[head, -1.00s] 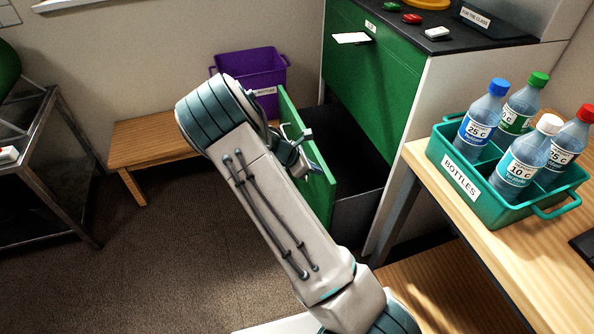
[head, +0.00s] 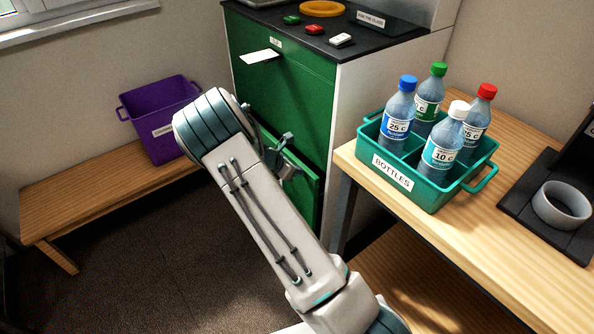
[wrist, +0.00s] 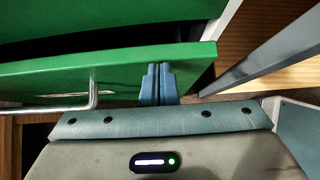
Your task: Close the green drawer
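The green drawer (head: 306,192) is low in the green cabinet (head: 290,95), its front partly hidden behind my arm in the head view. In the wrist view, the drawer front (wrist: 125,68) stands a little out from the cabinet, with a narrow dark gap behind its top edge. Its metal bar handle (wrist: 93,92) is left of my fingers. My gripper (wrist: 157,84) has its two blue fingers together, with nothing seen between them. The fingertips are against or very near the drawer front, right of the handle. My gripper also shows in the head view (head: 288,158).
A teal crate (head: 447,188) of several bottles stands on the wooden table (head: 440,235) at right, close to the cabinet. A purple bin (head: 160,125) sits on a low wooden bench (head: 95,200) at left. The dark floor (head: 140,275) left of my arm is clear.

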